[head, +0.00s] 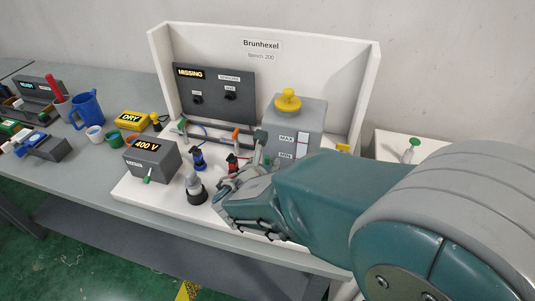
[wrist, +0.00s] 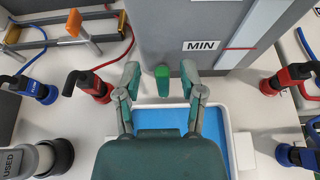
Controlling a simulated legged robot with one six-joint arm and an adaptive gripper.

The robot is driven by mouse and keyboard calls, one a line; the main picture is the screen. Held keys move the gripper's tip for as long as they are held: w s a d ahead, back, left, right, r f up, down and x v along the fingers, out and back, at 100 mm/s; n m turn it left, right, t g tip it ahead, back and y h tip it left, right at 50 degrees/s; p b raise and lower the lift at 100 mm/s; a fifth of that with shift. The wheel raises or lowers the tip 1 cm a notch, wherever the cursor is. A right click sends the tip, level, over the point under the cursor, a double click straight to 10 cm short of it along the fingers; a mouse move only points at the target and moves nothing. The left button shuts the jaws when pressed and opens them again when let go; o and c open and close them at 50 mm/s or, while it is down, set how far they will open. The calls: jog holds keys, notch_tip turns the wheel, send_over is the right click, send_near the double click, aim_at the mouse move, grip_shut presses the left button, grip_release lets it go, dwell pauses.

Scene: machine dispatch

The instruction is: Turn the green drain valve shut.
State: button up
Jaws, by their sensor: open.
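The green drain valve (wrist: 162,80) is a small upright green handle at the foot of the grey tank, just below the MIN label in the wrist view. My gripper (wrist: 160,76) is open, with one finger on each side of the green handle. Gaps show between both fingers and the handle, so neither appears to touch it.
A white-rimmed tray with a blue inside (wrist: 241,150) lies below my gripper.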

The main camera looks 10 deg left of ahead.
jog(key=shift+w, duration=0.2)
jog(key=shift+d, duration=0.1)
jog(key=shift+c, duration=0.3)
grip_shut()
